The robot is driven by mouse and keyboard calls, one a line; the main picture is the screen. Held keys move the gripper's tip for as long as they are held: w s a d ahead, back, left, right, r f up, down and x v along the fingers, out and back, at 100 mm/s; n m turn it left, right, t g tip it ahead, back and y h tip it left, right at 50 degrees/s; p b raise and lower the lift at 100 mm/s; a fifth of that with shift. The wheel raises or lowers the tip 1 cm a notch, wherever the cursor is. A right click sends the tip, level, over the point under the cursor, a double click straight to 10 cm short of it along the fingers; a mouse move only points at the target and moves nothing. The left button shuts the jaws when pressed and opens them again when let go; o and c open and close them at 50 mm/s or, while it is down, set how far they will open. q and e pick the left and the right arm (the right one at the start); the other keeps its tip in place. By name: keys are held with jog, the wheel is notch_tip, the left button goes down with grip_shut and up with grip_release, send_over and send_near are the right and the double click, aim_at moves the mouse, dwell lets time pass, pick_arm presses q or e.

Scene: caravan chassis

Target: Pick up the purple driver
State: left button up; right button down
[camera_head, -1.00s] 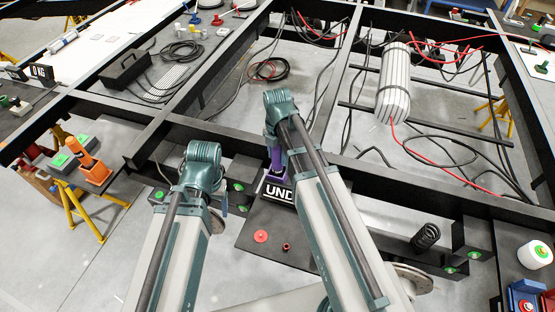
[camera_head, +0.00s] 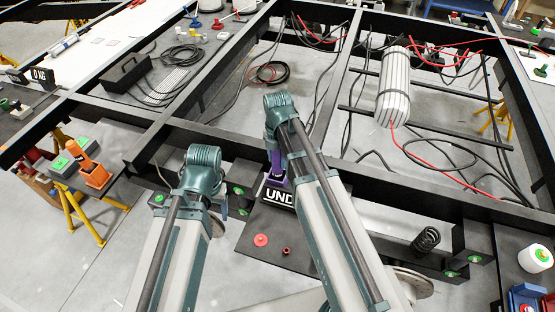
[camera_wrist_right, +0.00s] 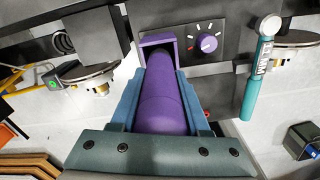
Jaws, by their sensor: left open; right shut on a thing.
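The purple driver (camera_wrist_right: 165,105) has a thick rounded handle and fills the middle of the right wrist view. My right gripper (camera_wrist_right: 161,86) is shut on it, with a blue finger along each side. The driver's far end is at a purple bracket (camera_wrist_right: 157,40); I cannot tell whether it is still seated there. In the head view a little of the purple (camera_head: 275,172) shows beside my right arm, above the "UND" sign. My left gripper (camera_head: 216,221) is to the left of it, mostly hidden by its own arm, and holds nothing that I can see.
A purple knob (camera_wrist_right: 208,43) and a teal tool (camera_wrist_right: 258,75) are right of the bracket. The black chassis frame (camera_head: 380,175) spans the view. An orange driver (camera_head: 93,168) stands at left, a coil spring (camera_head: 425,240) at right. A red disc (camera_head: 261,240) lies on the dark plate.

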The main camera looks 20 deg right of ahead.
notch_tip(320, 180, up, 10)
jog(key=p, duration=0.9)
jog(key=shift+p, duration=0.35)
